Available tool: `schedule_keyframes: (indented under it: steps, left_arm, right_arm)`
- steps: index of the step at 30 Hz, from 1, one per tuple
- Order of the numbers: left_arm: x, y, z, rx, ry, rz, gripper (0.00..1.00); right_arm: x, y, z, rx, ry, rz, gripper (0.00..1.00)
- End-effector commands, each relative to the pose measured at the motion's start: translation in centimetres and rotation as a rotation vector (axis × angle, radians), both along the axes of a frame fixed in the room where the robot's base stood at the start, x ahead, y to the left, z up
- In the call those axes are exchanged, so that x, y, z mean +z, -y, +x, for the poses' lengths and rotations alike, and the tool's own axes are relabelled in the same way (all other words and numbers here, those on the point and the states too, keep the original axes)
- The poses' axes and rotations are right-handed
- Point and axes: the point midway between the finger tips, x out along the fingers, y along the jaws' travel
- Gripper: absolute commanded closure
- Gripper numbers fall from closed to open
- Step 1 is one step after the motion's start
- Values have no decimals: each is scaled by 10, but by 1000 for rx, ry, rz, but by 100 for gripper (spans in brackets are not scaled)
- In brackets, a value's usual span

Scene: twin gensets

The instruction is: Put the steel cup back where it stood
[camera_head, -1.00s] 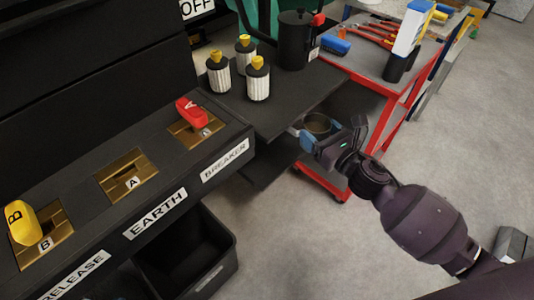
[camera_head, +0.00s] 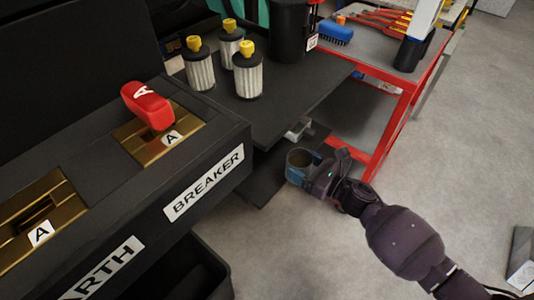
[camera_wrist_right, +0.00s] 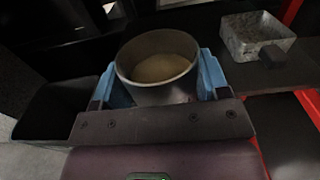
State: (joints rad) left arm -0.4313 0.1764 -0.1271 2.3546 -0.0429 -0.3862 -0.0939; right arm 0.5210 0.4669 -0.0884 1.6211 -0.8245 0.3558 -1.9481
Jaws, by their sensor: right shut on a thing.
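The steel cup (camera_head: 301,159) is a round grey cup with a tan inside, held upright by my right gripper (camera_head: 303,168). In the right wrist view the cup (camera_wrist_right: 157,67) sits between the two blue fingers of the right gripper (camera_wrist_right: 158,84), which are shut on its sides. In the head view the cup is beside the black shelf edge, over a lower dark surface; I cannot tell whether it touches anything beneath. My left gripper is not in view.
Several yellow-topped filters (camera_head: 248,70) and a black canister (camera_head: 289,30) stand on the black shelf (camera_head: 300,98). A red-framed cart (camera_head: 396,105) stands right of it. A small grey tray (camera_wrist_right: 254,36) lies beyond the cup. A red handle (camera_head: 147,105) marked A is on the panel.

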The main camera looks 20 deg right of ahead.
Motion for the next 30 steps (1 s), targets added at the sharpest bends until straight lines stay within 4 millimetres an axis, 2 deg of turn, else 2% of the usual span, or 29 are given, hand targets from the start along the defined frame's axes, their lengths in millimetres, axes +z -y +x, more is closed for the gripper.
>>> schedule_keyframes:
  steps: [9, 15, 23, 27, 30]
  left_arm:
    - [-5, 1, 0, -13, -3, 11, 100]
    - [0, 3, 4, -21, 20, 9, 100]
    - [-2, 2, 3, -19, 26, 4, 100]
    - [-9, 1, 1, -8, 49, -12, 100]
    - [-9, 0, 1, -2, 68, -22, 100]
  right_arm:
    - [-3, -38, 57, 0, -3, 1, 62]
    - [-3, -55, 83, -1, -4, 0, 62]
    - [-2, -65, 98, 0, -1, 0, 62]
    - [-29, -66, 97, -2, -15, 2, 62]
    - [-38, -66, 97, -1, -11, 1, 62]
